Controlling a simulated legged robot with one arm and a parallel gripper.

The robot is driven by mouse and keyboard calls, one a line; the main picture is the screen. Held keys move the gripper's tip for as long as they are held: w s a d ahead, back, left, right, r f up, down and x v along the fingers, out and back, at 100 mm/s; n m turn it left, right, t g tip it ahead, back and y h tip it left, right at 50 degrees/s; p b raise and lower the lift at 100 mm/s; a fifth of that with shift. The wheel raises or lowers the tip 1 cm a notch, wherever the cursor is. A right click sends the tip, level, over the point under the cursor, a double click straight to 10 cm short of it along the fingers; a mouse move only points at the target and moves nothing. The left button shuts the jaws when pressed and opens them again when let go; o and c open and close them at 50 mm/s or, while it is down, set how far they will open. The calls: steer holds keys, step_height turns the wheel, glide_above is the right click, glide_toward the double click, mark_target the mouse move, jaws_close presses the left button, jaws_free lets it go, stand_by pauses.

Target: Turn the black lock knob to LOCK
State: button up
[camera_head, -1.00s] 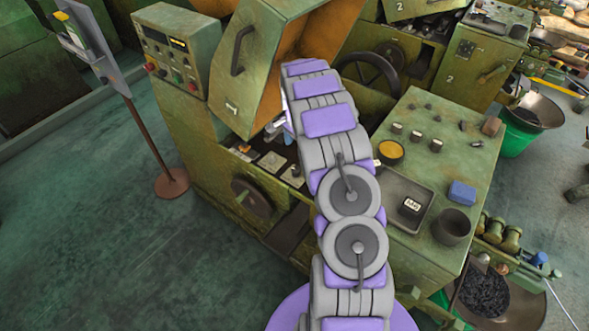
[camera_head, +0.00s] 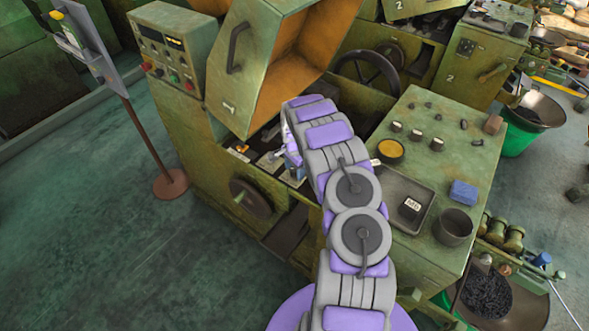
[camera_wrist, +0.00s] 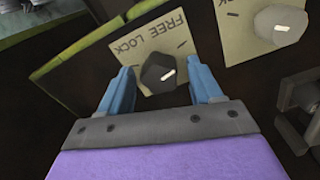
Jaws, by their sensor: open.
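The black lock knob (camera_wrist: 160,73) shows in the wrist view, on a pale plate (camera_wrist: 128,48) marked FREE and LOCK. The lettering is upside down in this view. A white mark on the knob points to the right in the picture, slightly up. My gripper (camera_wrist: 161,84) is open, with one blue finger on each side of the knob. I cannot tell whether either finger touches it. In the head view my gripper (camera_head: 290,153) is at the machine opening under the raised hood, mostly hidden by my arm, and the black knob is hidden there.
A similar plate with a white knob (camera_wrist: 280,24) is to the right in the wrist view, with a dark metal fitting (camera_wrist: 299,94) below it. The raised hood (camera_head: 262,65) is above my arm. A green-topped bench (camera_head: 440,125) stands to the right.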

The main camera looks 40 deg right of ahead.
steer(key=shift+a, duration=0.1)
steer(key=c, duration=1)
steer(key=shift+c, duration=0.2)
